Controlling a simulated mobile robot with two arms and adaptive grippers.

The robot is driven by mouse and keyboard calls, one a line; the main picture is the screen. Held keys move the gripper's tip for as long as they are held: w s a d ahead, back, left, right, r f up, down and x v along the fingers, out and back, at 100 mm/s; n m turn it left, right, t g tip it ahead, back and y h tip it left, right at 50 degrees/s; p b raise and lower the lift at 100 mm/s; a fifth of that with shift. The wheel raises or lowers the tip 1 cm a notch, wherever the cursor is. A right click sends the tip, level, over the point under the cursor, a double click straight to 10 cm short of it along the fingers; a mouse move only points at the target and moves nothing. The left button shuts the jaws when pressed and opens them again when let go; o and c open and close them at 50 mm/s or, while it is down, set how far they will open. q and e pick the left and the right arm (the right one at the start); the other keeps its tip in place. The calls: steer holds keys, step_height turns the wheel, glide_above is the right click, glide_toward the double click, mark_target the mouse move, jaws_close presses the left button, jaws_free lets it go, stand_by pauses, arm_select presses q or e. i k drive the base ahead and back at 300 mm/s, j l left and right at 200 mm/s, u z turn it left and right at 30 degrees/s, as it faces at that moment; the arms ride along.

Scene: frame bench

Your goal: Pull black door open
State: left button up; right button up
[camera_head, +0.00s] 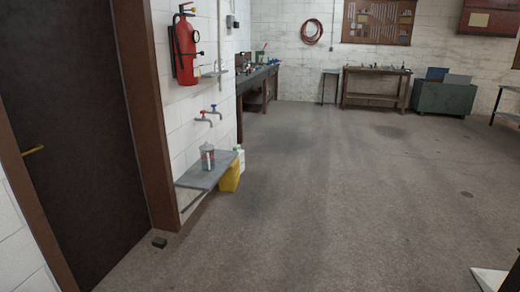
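A black door (85,120) fills the left side of the head view, set in a brown frame (142,110). It looks shut. A brass lever handle (34,150) sits near its left edge, close to the left frame post. Neither gripper can be made out in the view. Nothing is seen touching the door or the handle.
A small dark block (159,242) lies on the floor by the door's right post. A grey shelf (205,174) with a can, a yellow container (230,177) and a red fire extinguisher (186,48) are right of the door. The grey floor (330,200) is mostly clear.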

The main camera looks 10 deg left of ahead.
mark_target(62, 93)
steer(key=i+u, duration=0.25)
steer(key=i, duration=0.2)
steer(key=i+u, duration=0.25)
steer(key=i, duration=0.25)
steer(key=i+l+u, duration=0.2)
steer(key=i, duration=0.25)
steer(key=i+l+u, duration=0.25)
steer(key=i, duration=0.2)
